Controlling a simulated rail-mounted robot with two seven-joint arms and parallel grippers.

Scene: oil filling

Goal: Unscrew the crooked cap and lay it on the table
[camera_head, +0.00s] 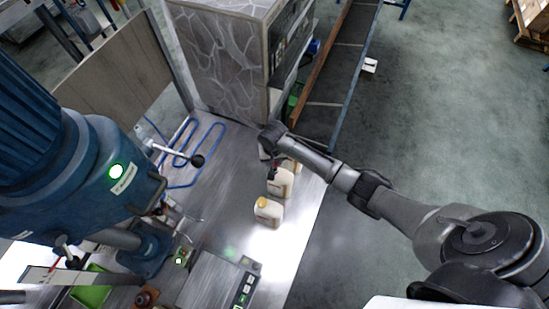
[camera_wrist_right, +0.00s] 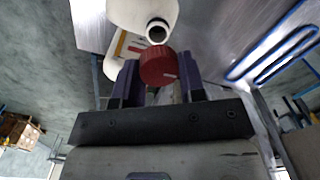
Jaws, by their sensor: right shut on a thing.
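In the right wrist view, my right gripper (camera_wrist_right: 158,84) is shut on a red cap (camera_wrist_right: 158,68), held between its dark fingertips. A white bottle (camera_wrist_right: 138,12) just beyond has an open neck with a dark mouth. The cap is off that mouth, very close to its rim; I cannot tell whether they touch. In the head view, my right gripper (camera_head: 272,165) is over the table (camera_head: 235,195) among cream bottles, and the cap is not clear there. One bottle (camera_head: 281,183) stands beside the gripper. My left gripper is not in view.
A blue machine (camera_head: 80,185) with a lever stands at left. A stone-patterned cabinet (camera_head: 220,55) stands at the back. A scale (camera_head: 215,283) is at the front. Bare metal table lies left of the bottles.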

